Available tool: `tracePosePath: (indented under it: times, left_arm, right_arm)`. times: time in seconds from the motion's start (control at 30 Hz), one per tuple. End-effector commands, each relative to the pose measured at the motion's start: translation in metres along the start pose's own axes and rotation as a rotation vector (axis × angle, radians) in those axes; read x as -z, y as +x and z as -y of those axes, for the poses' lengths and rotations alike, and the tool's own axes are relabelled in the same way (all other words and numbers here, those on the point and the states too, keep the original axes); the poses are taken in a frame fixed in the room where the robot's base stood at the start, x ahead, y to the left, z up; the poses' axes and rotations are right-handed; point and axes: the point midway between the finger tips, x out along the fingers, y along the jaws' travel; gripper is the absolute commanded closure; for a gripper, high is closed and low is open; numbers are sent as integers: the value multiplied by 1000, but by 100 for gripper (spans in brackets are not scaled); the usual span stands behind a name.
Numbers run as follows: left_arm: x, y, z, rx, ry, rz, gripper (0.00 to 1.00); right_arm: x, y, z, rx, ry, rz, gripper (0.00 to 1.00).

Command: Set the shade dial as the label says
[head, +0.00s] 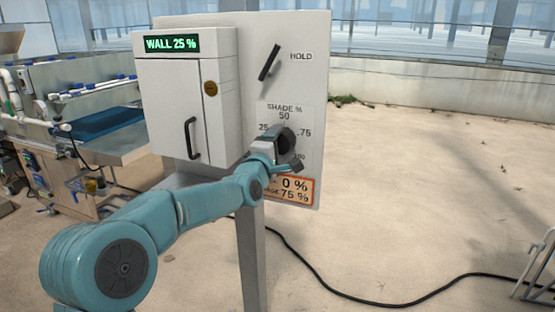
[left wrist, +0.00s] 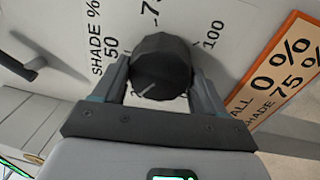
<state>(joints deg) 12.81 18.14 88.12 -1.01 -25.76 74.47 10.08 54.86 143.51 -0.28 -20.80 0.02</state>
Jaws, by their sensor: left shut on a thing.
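The black shade dial (head: 288,139) sits on the pale panel (head: 312,100), under the words SHADE % with marks 25, 50, 75 and 100. My left gripper (head: 283,150) is shut on the dial. In the left wrist view, its two fingers (left wrist: 162,78) grip the dial (left wrist: 165,58) from both sides. A pale line shows on the dial's lower face, but I cannot tell which mark it is set to. The orange-edged label (head: 291,190) reads 0 % above SHADE 75 %; the left wrist view shows the label (left wrist: 283,75) with WALL partly cut off.
A white cabinet (head: 222,110) with a black handle (head: 191,139) is left of the dial. Its green display (head: 172,43) reads WALL 25 %. A black lever (head: 269,62) beside HOLD is above the dial. A black cable (head: 390,303) crosses the open floor at right.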

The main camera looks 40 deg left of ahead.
Motion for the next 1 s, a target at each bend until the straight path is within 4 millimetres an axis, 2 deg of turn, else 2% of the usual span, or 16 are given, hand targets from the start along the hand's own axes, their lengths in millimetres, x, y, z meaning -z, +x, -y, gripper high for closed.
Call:
tracePosePath:
  times: [0.03,0.1,0.5,0.77,1.0]
  left_arm:
    - [1,0,8,2,44,3,59]
    - [1,0,6,0,111,8,59]
    - [2,0,1,-9,490,39,59]
    - [2,1,-3,-15,737,58,59]
    - [2,1,-8,-20,964,76,59]
  right_arm:
    - [0,11,-4,0,0,0,57]
    - [0,17,-6,0,0,0,57]
    - [1,46,-16,0,0,0,57]
    - [1,55,-20,0,0,0,57]
    - [1,55,-20,0,0,0,57]
